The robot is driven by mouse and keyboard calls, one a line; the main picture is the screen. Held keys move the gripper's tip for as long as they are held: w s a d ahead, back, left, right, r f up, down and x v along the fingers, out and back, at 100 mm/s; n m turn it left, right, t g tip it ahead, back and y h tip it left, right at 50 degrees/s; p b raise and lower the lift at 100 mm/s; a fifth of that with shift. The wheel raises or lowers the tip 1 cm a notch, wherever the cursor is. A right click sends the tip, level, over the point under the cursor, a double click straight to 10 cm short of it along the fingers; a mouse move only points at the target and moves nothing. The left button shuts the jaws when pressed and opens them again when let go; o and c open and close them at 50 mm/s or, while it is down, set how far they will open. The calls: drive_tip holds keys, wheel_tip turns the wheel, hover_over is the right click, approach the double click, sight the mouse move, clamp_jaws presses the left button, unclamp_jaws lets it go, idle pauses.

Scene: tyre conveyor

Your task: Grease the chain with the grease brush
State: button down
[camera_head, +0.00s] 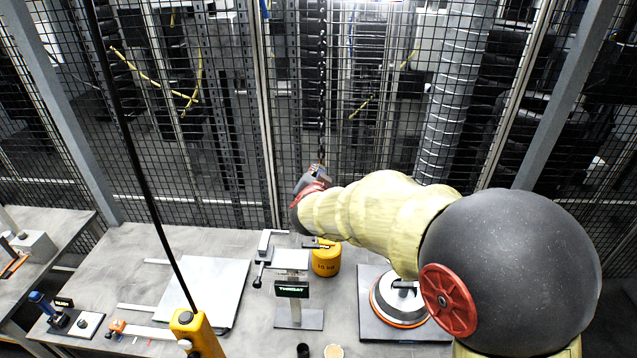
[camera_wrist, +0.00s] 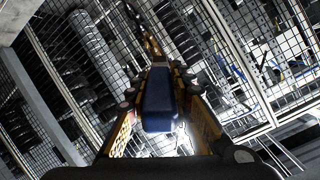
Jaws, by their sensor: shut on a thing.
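A dark chain (camera_head: 322,100) hangs upright in front of the mesh fence in the head view. It also shows in the wrist view (camera_wrist: 150,42), running up from beyond my gripper. My gripper (camera_wrist: 160,92) is shut on a dark blue block-like handle, which I take to be the grease brush (camera_wrist: 158,105). The brush's bristles cannot be made out. In the head view my arm reaches left toward the lower end of the chain, and its wrist hides most of the gripper. Whether the brush touches the chain cannot be told.
A mesh fence (camera_head: 225,150) stands behind the grey table (camera_head: 130,250). On the table are a yellow weight (camera_head: 326,262), a small sign stand (camera_head: 292,290), a pale plate (camera_head: 205,290) and a dark plate with a round ring (camera_head: 375,325). A yellow pendant (camera_head: 196,335) hangs in front.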

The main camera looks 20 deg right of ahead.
drive_tip(key=shift+r, duration=3)
drive_tip(key=shift+f, duration=0.1)
wheel_tip(320, 180, down, 22)
drive_tip(key=b, duration=1.5)
drive_tip(key=shift+b, duration=0.4)
drive_tip(key=shift+s+a+p, duration=0.15)
drive_tip(key=shift+s+a, duration=0.15)
drive_tip(key=shift+s, duration=0.65)
drive_tip(key=shift+s+a+p, duration=0.2)
drive_tip(key=shift+s+a, duration=0.1)
drive_tip(key=shift+s, duration=0.65)
drive_tip(key=shift+s+a+p, duration=0.15)
drive_tip(key=shift+s+a, duration=0.15)
drive_tip(key=shift+s, duration=0.65)
drive_tip(key=s, duration=0.1)
drive_tip(key=s+a, duration=0.1)
drive_tip(key=shift+s+p, duration=0.35)
drive_tip(key=shift+s, duration=0.05)
